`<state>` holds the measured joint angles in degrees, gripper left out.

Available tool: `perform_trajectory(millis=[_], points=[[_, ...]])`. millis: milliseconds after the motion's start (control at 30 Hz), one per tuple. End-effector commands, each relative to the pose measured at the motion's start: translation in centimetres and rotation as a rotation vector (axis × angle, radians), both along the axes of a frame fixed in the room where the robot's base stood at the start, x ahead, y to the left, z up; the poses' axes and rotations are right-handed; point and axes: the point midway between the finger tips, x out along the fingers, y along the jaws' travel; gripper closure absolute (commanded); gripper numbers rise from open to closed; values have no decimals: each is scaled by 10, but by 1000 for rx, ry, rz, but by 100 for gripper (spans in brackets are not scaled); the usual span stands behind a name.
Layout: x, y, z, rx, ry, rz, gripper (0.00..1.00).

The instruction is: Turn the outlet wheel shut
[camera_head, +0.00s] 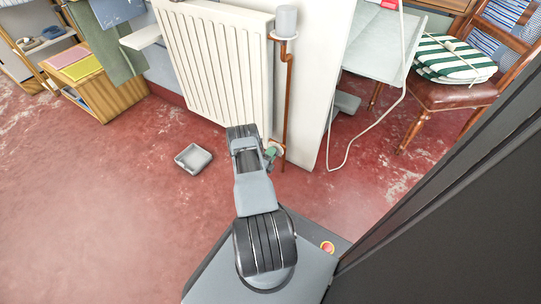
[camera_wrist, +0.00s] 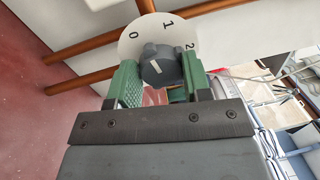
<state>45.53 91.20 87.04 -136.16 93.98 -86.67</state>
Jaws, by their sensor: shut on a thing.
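In the wrist view a dark grey wheel (camera_wrist: 165,68) with a white pointer mark sits in front of a round white dial plate (camera_wrist: 150,30) marked 0, 1 and 2. The mark lies on the wheel's left part, slanted; I cannot tell exactly which number it lines up with. My gripper (camera_wrist: 162,80) has green pads on the wheel's left and right sides and is shut on it. In the head view my gripper (camera_head: 271,152) is low by the radiator's lower right corner, at the copper pipe. The wheel is mostly hidden there by my arm.
The white radiator (camera_head: 215,55) stands behind my arm. A grey cylinder (camera_head: 286,20) sits above the copper pipe (camera_head: 287,100). A grey tray (camera_head: 193,158) lies on the red floor to the left. A white cord (camera_head: 350,140) hangs at right near a chair (camera_head: 455,95).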

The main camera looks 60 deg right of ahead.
Motion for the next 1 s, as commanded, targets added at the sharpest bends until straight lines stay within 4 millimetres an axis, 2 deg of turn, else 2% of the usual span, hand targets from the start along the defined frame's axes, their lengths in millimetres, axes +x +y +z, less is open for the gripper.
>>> perform_trajectory(millis=[200, 500, 1000], points=[[0, -2, 1, -1, 157, -3, 79], [0, -2, 1, -1, 301, -2, 79], [0, -2, 1, -1, 357, -2, 79]])
